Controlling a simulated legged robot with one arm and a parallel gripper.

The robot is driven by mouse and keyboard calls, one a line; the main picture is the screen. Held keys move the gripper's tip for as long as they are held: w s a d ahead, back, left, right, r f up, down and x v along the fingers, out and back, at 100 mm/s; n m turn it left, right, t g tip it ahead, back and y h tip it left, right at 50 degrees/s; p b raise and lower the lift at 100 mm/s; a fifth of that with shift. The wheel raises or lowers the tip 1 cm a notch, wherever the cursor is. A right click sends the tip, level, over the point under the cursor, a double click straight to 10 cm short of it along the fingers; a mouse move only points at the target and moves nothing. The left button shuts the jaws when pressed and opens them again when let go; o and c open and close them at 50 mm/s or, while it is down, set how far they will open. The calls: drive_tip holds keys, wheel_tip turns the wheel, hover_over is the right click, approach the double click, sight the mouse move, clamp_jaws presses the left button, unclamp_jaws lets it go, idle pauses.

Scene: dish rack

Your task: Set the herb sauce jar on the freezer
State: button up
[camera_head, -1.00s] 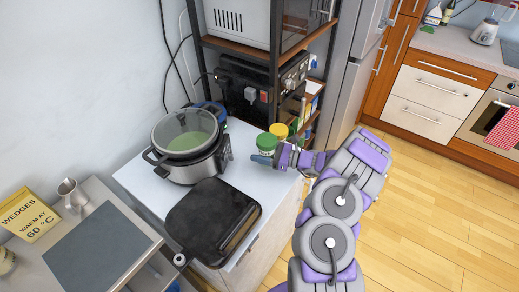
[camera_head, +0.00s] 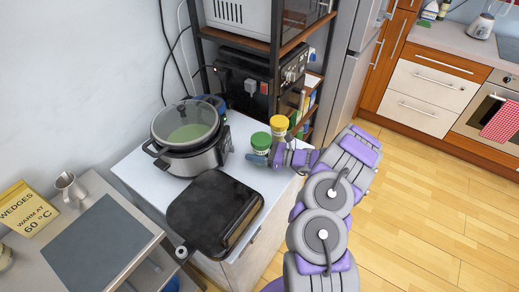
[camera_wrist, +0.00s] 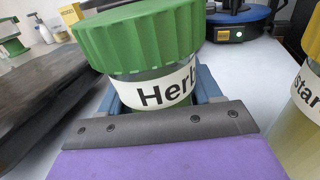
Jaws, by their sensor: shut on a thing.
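The herb sauce jar has a green lid and a white label reading "Her…" in the wrist view (camera_wrist: 150,85). In the head view the jar (camera_head: 261,141) is at the right part of the white-topped cabinet (camera_head: 165,195). My gripper (camera_head: 262,158) is around the jar from the front, shut on it. In the wrist view its blue fingers lie on both sides of the jar. The jar is upright; I cannot tell whether its base touches the top. A tall grey door (camera_head: 350,75), perhaps the freezer, stands behind at the right.
A yellow-lidded jar (camera_head: 279,125) stands close beside the green one. A slow cooker (camera_head: 187,138) and a black grill (camera_head: 214,212) occupy the cabinet top. A dark shelf rack (camera_head: 273,47) stands behind. The wooden floor (camera_head: 430,215) at the right is clear.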

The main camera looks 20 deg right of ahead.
drive_tip(key=shift+a+f, duration=0.2)
drive_tip(key=shift+a, duration=0.15)
drive_tip(key=shift+d+f, duration=0.15)
drive_tip(key=shift+d, duration=0.9)
drive_tip(key=shift+a+f, duration=0.1)
drive_tip(key=shift+a, duration=0.8)
drive_tip(key=o, duration=1.1)
drive_tip(key=shift+d, duration=0.1)
drive_tip(key=o, duration=0.4)
drive_tip(key=shift+d, duration=0.5)
drive_tip(key=shift+c, duration=0.2)
drive_tip(key=shift+d, duration=0.1)
drive_tip(key=shift+f, duration=0.1)
